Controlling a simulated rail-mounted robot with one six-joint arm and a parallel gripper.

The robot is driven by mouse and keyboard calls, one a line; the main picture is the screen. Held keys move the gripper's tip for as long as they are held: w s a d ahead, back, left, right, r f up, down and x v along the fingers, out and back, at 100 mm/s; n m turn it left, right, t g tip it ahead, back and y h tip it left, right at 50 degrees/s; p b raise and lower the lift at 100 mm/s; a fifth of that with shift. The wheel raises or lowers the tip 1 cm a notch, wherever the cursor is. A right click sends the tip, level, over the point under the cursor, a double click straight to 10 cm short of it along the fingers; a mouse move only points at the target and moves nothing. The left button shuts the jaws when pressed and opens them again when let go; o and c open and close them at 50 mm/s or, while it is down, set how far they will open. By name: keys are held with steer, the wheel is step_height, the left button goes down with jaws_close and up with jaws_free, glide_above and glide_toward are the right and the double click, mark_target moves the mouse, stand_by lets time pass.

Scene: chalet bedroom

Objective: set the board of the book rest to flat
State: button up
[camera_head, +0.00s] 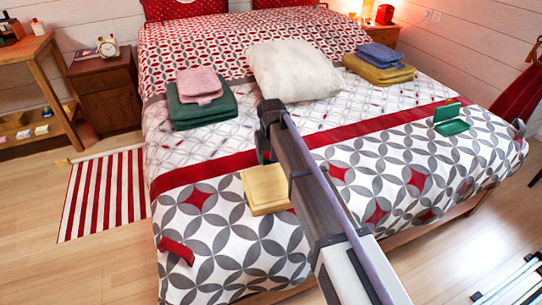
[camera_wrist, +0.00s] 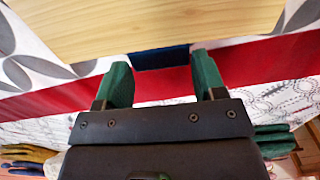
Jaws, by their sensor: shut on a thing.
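The book rest's light wooden board (camera_head: 264,189) is on the bed's patterned cover, partly hidden behind my arm. In the wrist view the board (camera_wrist: 150,25) fills the top. A dark blue piece (camera_wrist: 160,57) sits at the board's near edge. In the head view my gripper (camera_head: 264,156) is at the board's far edge. The board looks low and close to flat, but I cannot tell its exact tilt. What supports it underneath is hidden.
A white pillow (camera_head: 294,70), folded green and pink cloths (camera_head: 202,112) and folded blue and yellow cloths (camera_head: 378,72) lie farther up the bed. A green open case (camera_head: 451,124) is at the right. A red item (camera_head: 177,251) lies near the front left edge.

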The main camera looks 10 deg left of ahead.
jaws_close()
steer(key=o, duration=1.3)
jaws_free()
step_height(320, 180, up, 11)
steer(key=p, duration=1)
steer(key=shift+f+p, duration=0.15)
steer(key=shift+p, duration=0.25)
